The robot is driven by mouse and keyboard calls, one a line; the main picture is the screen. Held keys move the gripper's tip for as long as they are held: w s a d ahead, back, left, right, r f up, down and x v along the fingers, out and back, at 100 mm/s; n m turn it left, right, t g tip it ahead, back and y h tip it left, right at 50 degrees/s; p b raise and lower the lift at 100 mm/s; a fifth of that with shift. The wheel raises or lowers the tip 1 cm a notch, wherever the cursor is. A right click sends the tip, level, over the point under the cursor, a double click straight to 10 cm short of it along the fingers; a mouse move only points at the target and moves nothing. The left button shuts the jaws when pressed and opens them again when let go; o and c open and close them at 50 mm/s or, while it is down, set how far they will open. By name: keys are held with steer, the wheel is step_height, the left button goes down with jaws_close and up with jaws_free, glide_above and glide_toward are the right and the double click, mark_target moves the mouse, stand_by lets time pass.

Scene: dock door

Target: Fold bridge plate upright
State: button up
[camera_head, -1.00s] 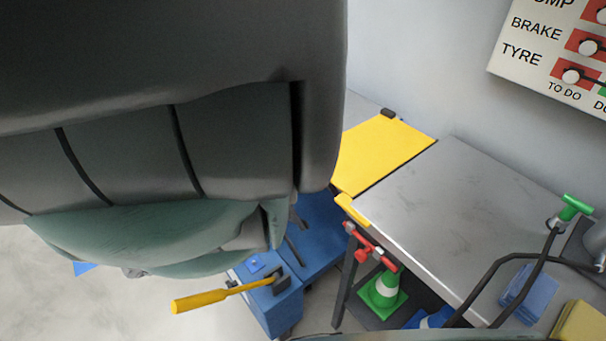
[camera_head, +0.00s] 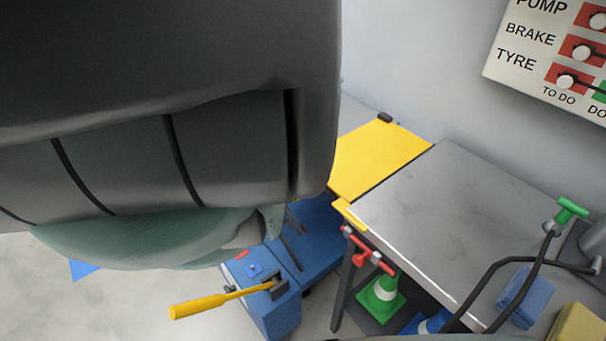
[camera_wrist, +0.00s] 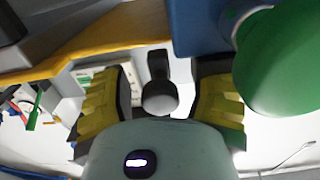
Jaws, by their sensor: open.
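The yellow bridge plate (camera_head: 382,156) lies flat at the left end of the grey metal table in the head view. A small dark block sits at its far corner. A yellow tab (camera_head: 350,214) shows at the table's near left corner. My gripper (camera_wrist: 160,92) is open in the wrist view, its yellow-padded fingers wide apart. A dark knob-like part (camera_wrist: 160,95) shows between the fingers, and I see no contact. A yellow-orange edge (camera_wrist: 95,52) crosses above them; I cannot tell which thing it belongs to. My arm hides the gripper in the head view.
A blue unit with a yellow lever (camera_head: 205,301) stands left. A labelled board hangs on the wall.

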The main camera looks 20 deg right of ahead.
steer(key=shift+c, duration=0.2)
jaws_close()
stand_by(0.4)
